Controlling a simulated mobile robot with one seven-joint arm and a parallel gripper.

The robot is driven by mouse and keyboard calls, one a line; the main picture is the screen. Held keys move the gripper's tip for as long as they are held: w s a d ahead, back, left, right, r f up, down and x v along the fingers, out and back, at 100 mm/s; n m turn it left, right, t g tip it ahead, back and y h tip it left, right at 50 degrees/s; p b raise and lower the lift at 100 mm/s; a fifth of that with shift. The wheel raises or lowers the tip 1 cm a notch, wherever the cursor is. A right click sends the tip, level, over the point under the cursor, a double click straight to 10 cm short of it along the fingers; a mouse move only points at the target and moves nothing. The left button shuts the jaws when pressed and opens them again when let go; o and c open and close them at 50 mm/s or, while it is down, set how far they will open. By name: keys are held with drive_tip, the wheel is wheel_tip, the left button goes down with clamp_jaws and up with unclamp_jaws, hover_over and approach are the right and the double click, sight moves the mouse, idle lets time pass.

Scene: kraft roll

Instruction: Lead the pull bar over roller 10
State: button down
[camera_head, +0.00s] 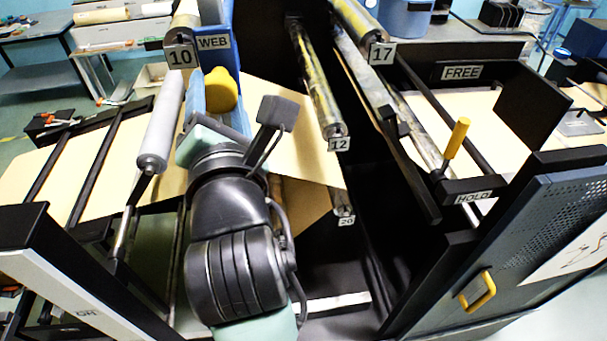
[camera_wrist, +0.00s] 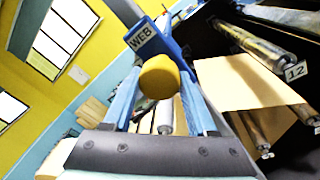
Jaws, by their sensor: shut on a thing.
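The blue pull bar (camera_head: 226,22) with its WEB label stands just right of roller 10 (camera_head: 186,22) in the head view. I cannot tell from here whether it is above the roller's top. Its yellow knob (camera_head: 221,91) sits between the fingers of my gripper (camera_head: 214,97). In the wrist view the knob (camera_wrist: 159,77) is between the two blue fingers of my gripper (camera_wrist: 160,88), with the pull bar (camera_wrist: 172,48) just beyond it. My gripper is shut on the knob. My wrist hides part of the brown paper web (camera_head: 290,125).
Roller 12 (camera_head: 318,88) and roller 17 (camera_head: 358,20) lie to the right, with roller 20 (camera_head: 342,203) lower. A pale roller (camera_head: 163,125) is close left of my wrist. A yellow-handled lever (camera_head: 456,138) stands by the HOLD label. A dark gap lies below roller 12.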

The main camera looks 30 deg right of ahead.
drive_tip(key=s+d+f+b, duration=0.2)
drive_tip(key=d+f+b, duration=0.5)
drive_tip(key=f+b, duration=0.5)
drive_tip(key=s+d+f+b, duration=0.2)
drive_tip(key=d+f+b, duration=0.5)
drive_tip(key=f+b, duration=0.6)
drive_tip(key=shift+s+d+f, duration=0.3)
drive_tip(key=shift+s+f, duration=0.1)
drive_tip(key=shift+f, duration=0.1)
